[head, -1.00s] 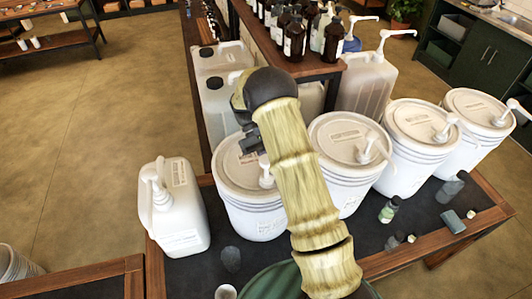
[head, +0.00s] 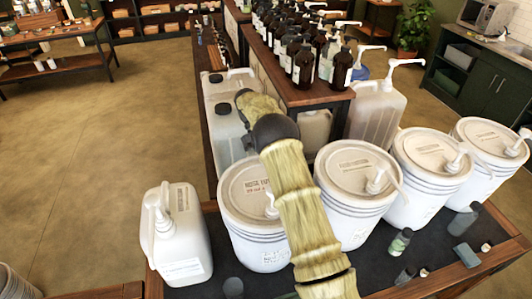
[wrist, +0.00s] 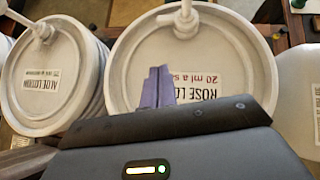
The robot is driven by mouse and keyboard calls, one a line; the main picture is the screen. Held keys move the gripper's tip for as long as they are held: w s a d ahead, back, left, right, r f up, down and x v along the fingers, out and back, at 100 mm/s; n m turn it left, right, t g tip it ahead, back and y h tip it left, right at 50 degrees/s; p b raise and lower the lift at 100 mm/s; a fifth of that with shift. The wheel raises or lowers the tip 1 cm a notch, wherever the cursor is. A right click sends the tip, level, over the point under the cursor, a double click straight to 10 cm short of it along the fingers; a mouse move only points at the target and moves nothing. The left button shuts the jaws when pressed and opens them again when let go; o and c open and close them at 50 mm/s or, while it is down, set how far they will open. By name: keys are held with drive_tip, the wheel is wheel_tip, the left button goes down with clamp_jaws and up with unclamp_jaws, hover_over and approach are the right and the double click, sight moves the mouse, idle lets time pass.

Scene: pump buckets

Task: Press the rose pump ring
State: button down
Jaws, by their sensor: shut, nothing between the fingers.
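The rose lotion bucket (head: 243,187) is white with a round lid and stands behind my arm in the head view. In the wrist view its lid (wrist: 150,60) carries the words "ROSE LO" and "20 ml", partly covered by my gripper. The rose pump ring (wrist: 186,26) is a white collar around the pump stem near the lid's far edge, at the top of the wrist view. In the head view the rose pump (head: 271,206) shows beside my arm. My gripper (wrist: 160,78) is shut and empty, its fingertips appearing over the lid, short of the ring. Their height is unclear.
The aloe lotion bucket (wrist: 48,75) stands to the left in the wrist view, close beside the rose one. More pump buckets (head: 432,170) line the right. A white jug (head: 177,235) stands at the left. Dark bottles (head: 305,62) crowd the shelf behind.

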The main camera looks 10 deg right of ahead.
drive_tip(key=shift+w+a+r, duration=0.15)
drive_tip(key=shift+w+r, duration=0.1)
drive_tip(key=shift+r, duration=0.1)
drive_tip(key=shift+a+r+p, duration=0.15)
drive_tip(key=shift+r+p, duration=0.2)
drive_tip(key=shift+p, duration=0.45)
drive_tip(key=p+v, duration=0.1)
drive_tip(key=p, duration=0.4)
drive_tip(key=shift+w+r, duration=0.1)
drive_tip(key=shift+w, duration=0.2)
drive_tip(key=shift+w+r+p, duration=0.1)
drive_tip(key=shift+p, duration=0.5)
drive_tip(key=shift+w+p, duration=0.1)
drive_tip(key=shift+p, duration=0.55)
drive_tip(key=shift+w, duration=0.1)
